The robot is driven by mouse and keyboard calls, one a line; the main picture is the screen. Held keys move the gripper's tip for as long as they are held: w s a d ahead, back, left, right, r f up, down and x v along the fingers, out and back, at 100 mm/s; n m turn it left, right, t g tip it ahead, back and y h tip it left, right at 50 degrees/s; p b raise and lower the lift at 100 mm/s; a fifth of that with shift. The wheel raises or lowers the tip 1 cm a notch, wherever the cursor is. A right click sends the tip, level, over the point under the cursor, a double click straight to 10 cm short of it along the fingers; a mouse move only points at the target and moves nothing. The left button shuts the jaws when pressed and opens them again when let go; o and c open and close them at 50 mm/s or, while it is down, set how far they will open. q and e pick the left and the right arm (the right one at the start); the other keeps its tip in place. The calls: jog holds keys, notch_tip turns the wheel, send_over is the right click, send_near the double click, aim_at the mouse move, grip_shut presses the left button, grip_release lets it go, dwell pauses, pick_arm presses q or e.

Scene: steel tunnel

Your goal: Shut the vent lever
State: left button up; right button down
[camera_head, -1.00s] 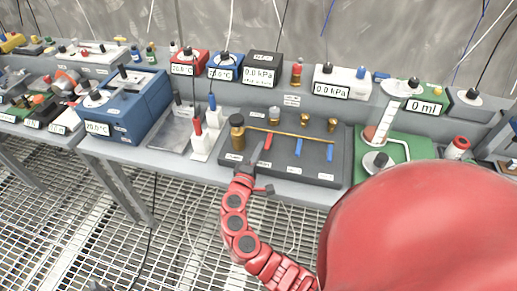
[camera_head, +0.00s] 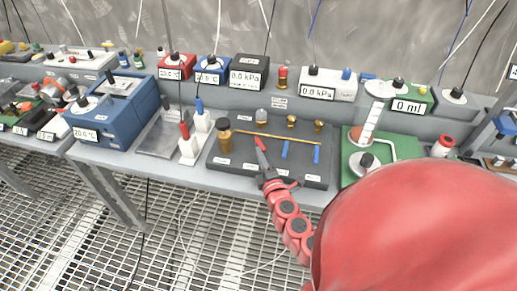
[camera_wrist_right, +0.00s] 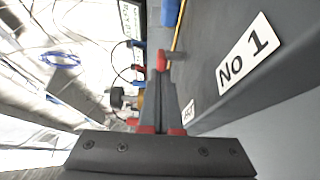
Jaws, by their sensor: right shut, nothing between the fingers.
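A dark grey panel (camera_head: 230,173) on the bench carries a thin brass pipe with a red lever (camera_head: 260,144) and two blue levers (camera_head: 285,149) along it. I cannot read which label is the vent. My right gripper (camera_head: 262,161) is shut and empty, its tips at the lower end of the red lever. In the right wrist view the dark fingers (camera_wrist_right: 155,97) point at the red lever (camera_wrist_right: 161,60), very close to it; contact is unclear. My left gripper is out of view.
Instrument boxes line the back shelf.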

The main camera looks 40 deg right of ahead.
jog(key=shift+s+d+y, duration=0.15)
jog(key=shift+d+y, duration=0.15)
jog(key=shift+d, duration=0.15)
jog(key=shift+s+d+b, duration=0.1)
jog(key=shift+d+b, duration=0.25)
jog(key=shift+d, duration=0.2)
